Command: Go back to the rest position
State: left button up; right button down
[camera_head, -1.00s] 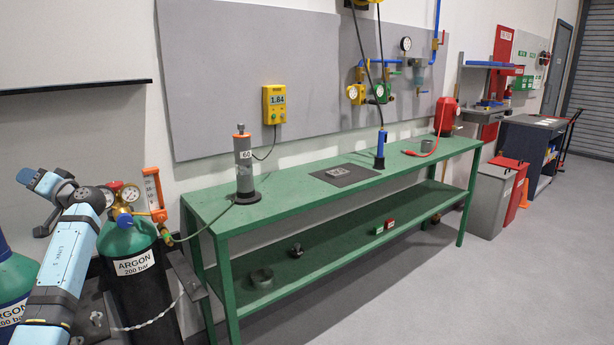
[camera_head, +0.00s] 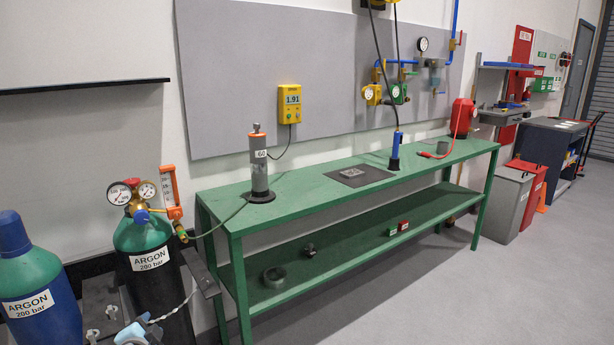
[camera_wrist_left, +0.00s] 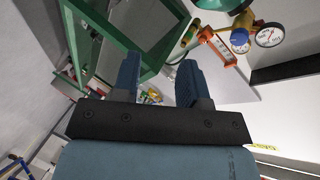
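My left gripper (camera_wrist_left: 158,72) shows in the left wrist view, with its two blue fingers apart and only background between them. It holds nothing that I can see. In the head view only a small light blue part of my left arm shows at the bottom left, in front of the black argon cylinder with the green top (camera_head: 150,262). The fingers cannot be made out there. My right gripper is in neither view.
A blue argon cylinder (camera_head: 45,300) stands at the far left. The green bench (camera_head: 300,188) carries a grey cylindrical post (camera_head: 259,165), a dark plate (camera_head: 360,176) and a blue-handled tool (camera_head: 395,155). The floor (camera_head: 430,300) in front of the bench is clear.

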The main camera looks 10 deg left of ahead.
pick_arm(q)
jog(key=s+d+f+g+h, duration=0.1)
jog(key=s+d+f+h, duration=0.2)
jog(key=s+d, duration=0.5)
jog(key=s+d+f+m+g+h, duration=0.1)
jog(key=s+d+f+h, duration=0.3)
jog(key=s+d, duration=0.4)
jog(key=s+d+f+g+h, duration=0.1)
jog(key=s+d+f+h, duration=0.2)
jog(key=s+d, duration=0.45)
jog(key=w+d+r+n+t, duration=0.15)
jog(key=d+n, duration=0.35)
jog(key=d, duration=0.5)
notch_tip(320, 180, up, 17)
jog(key=s+a+p, duration=0.1)
jog(key=p, duration=2.3)
jog(key=shift+a+g, duration=0.35)
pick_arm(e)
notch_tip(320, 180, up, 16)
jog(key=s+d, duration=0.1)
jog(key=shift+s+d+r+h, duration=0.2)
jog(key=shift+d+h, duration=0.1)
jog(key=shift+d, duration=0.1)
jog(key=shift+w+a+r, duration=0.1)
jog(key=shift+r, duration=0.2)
pick_arm(q)
jog(key=shift+f, duration=0.1)
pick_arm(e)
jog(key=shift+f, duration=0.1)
